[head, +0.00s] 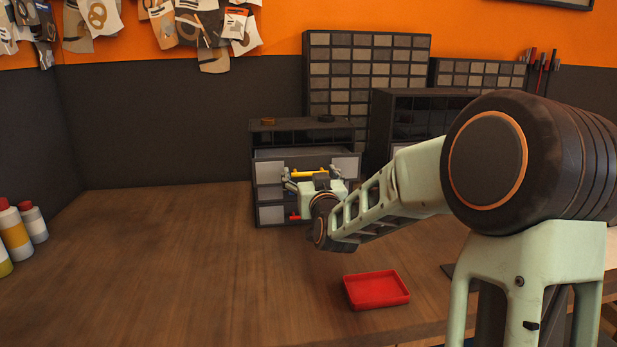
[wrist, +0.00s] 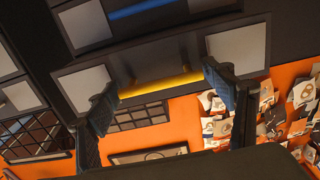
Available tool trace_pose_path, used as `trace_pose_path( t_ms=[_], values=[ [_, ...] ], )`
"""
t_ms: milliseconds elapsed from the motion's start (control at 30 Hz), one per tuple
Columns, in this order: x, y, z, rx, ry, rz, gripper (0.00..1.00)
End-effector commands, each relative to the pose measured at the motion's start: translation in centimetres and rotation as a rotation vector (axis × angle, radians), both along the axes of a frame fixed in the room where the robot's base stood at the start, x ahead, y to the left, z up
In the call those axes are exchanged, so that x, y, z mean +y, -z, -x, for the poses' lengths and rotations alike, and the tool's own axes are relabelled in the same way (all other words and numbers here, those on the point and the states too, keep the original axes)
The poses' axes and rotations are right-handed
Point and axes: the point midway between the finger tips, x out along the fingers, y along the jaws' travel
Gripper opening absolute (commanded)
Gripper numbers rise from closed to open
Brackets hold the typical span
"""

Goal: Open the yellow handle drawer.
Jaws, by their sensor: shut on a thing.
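The yellow handle (head: 310,174) is on a wide drawer front with pale panels, in the dark drawer cabinet (head: 300,133) at the back of the workbench. A pale strip, apparently the drawer's inside, shows above this front, so the drawer seems to stand partly out. My gripper (head: 311,184) is at the handle, its fingers spread to either side. In the wrist view the yellow handle (wrist: 160,86) spans between my fingertips (wrist: 160,92), one at each end. My gripper is shut on the handle. My wrist hides part of the lower fronts in the head view.
A red handle (head: 294,217) shows on a lower drawer, and a blue handle (wrist: 140,8) in the wrist view. A red tray (head: 376,291) lies near the bench's front edge. Bottles (head: 15,232) stand at the left. The bench's left middle is clear. Taller cabinets stand behind.

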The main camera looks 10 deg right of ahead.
Motion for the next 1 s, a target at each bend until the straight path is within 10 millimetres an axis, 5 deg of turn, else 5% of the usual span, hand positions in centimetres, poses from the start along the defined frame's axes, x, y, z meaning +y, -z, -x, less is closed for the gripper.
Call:
trace_pose_path(
  t_ms=[333,767,800,1000],
  values=[
    [0.1,0.0,4.2,-0.003,-0.002,0.005,0.32],
    [0.0,-0.1,4.8,-0.002,0.0,0.001,0.32],
    [0.0,-0.1,4.8,-0.002,0.0,0.001,0.79],
    [0.0,-0.1,4.8,-0.002,0.0,0.0,0.93]
  ],
)
